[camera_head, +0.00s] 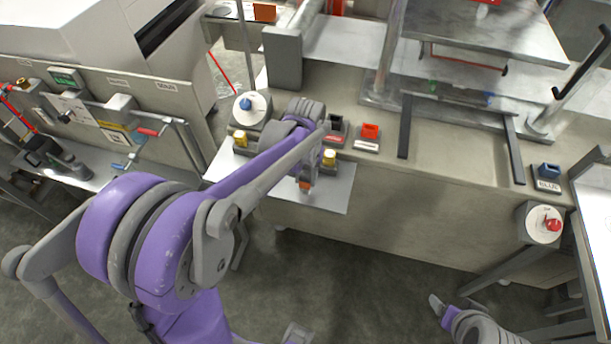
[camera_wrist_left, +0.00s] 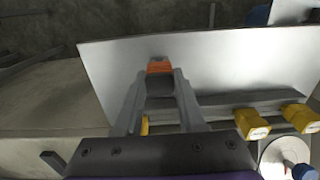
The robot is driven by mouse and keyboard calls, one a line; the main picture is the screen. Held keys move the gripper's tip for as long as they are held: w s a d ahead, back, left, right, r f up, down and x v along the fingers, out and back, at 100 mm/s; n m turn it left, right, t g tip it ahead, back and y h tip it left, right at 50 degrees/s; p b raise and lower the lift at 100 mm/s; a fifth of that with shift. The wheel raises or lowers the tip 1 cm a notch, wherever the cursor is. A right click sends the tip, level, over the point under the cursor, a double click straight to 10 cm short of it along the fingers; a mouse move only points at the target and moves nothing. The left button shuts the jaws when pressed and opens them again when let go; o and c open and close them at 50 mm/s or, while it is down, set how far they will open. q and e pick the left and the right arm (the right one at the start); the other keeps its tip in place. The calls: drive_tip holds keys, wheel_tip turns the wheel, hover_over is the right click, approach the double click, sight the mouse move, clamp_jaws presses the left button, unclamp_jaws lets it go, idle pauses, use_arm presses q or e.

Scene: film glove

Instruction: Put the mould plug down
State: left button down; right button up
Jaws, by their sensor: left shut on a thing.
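My left gripper (camera_head: 305,182) reaches over the pale plate (camera_head: 336,196) at the front of the bench and points down. Its fingers are shut on a small dark grey piece with an orange end, which I take to be the mould plug (camera_wrist_left: 160,67). The orange end also shows in the head view (camera_head: 305,186). In the left wrist view the plug is seen against the bare plate (camera_wrist_left: 225,65); I cannot tell whether it touches it. Part of my right arm shows at the bottom right of the head view, and its gripper (camera_head: 438,304) is only partly seen.
A white dial with a blue knob (camera_head: 246,104) is behind left. The plate's front right is clear.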

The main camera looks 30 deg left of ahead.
sight(306, 177)
use_arm(q)
drive_tip(key=c, duration=0.5)
unclamp_jaws()
drive_tip(key=shift+r, duration=0.35)
wheel_tip(306, 177, up, 10)
drive_tip(key=r+p, duration=0.1)
drive_tip(key=s+d+f+m+t, duration=0.1)
drive_tip(key=s+d+f+t, duration=0.1)
drive_tip(key=s, duration=0.5)
drive_tip(key=s+d+f+m+t, duration=0.1)
drive_tip(key=s+d+f+t, duration=0.2)
drive_tip(key=s, duration=0.5)
wheel_tip(306, 177, down, 2)
drive_tip(key=shift+d+f+m+t, duration=0.2)
drive_tip(key=shift+d+m+t, duration=0.1)
drive_tip(key=shift+d, duration=0.6)
